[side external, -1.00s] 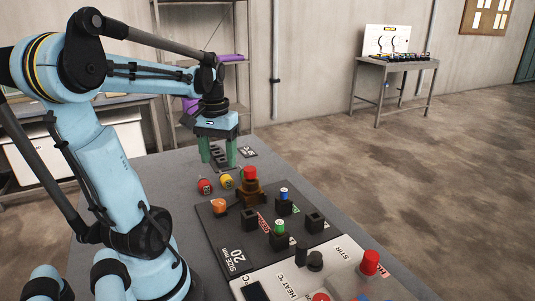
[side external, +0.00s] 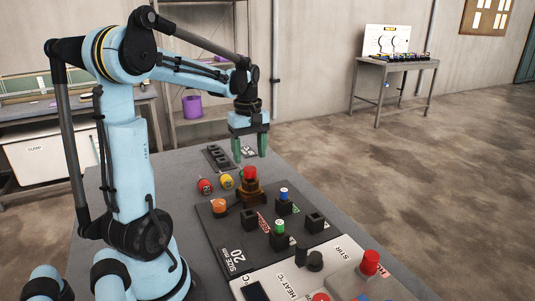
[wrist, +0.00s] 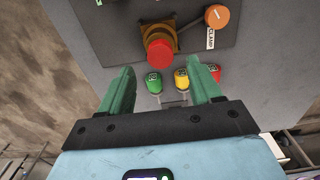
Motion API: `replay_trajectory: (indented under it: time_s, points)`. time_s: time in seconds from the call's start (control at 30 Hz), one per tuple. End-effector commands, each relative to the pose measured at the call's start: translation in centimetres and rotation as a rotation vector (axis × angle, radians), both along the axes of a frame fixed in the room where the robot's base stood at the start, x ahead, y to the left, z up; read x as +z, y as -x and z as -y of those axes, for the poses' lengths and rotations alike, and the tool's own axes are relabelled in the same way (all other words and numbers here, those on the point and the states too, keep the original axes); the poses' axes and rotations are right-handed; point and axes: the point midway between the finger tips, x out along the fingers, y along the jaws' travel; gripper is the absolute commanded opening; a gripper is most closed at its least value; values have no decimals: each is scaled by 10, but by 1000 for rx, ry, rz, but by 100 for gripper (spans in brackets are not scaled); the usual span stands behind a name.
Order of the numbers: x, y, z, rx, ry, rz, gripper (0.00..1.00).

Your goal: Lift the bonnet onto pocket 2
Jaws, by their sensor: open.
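My gripper (side external: 249,157) is open and empty above the table, behind the panel, with its green fingers pointing down. The wrist view shows its two fingers (wrist: 160,72) apart. A red cap on a brown body (side external: 250,186), possibly the bonnet and its seat, stands on the dark panel, lower and nearer the camera than my gripper. Its red top (wrist: 159,53) shows ahead of my fingers in the wrist view. A black block with several pockets (side external: 217,157) lies at the table's back left. I cannot read which pocket is 2.
An orange clamp knob (side external: 218,205), a blue-topped post (side external: 284,198) and a green-topped post (side external: 279,234) stand on the panel.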

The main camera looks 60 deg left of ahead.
Motion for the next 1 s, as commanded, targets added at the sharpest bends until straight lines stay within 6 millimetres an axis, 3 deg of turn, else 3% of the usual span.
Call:
replay_trajectory:
  time_s: [0.5,1.0]
  points:
    - [-57,0,0,-1,0,0,64]
    - [-66,0,0,-1,-1,1,64]
